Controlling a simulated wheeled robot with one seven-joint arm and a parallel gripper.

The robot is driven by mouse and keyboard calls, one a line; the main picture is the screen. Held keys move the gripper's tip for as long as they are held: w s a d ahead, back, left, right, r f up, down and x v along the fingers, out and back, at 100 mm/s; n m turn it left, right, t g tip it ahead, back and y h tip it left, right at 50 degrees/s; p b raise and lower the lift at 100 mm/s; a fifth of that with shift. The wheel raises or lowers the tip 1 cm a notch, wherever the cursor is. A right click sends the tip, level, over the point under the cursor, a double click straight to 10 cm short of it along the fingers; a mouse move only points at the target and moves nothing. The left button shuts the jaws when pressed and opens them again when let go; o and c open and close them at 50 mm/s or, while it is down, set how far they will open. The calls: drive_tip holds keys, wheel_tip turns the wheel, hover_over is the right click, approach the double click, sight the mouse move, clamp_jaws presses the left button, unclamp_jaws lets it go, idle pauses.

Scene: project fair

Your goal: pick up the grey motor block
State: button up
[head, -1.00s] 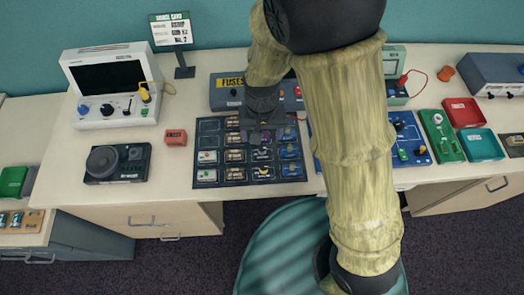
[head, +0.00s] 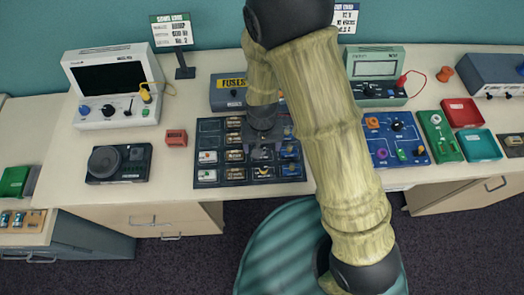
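My gripper (head: 264,149) hangs over the dark gridded board (head: 207,127) on the table, above its middle-right cells. The gripper is dark and small against the dark board, so I cannot make out whether its fingers are apart or holding anything. The board carries several small parts in rows, with pale cylinders, a yellow piece and blue pieces. I cannot pick out a grey motor block for certain; it may be among these parts or hidden by my gripper and arm.
A red block (head: 176,137) and a black device with a round dial (head: 118,163) stand left of the board. A fuses box (head: 227,92) is behind it. A blue panel (head: 397,139) and red (head: 461,111) and teal trays (head: 479,145) lie right.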

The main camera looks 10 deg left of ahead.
drive_tip(key=shift+w+f, duration=0.1)
drive_tip(key=shift+f, duration=1.5)
drive_tip(key=c, duration=1.1)
drive_tip(key=shift+r, duration=0.1)
wheel_tip(320, 180, up, 10)
drive_tip(key=shift+f+b, duration=0.1)
drive_tip(key=shift+b, duration=0.2)
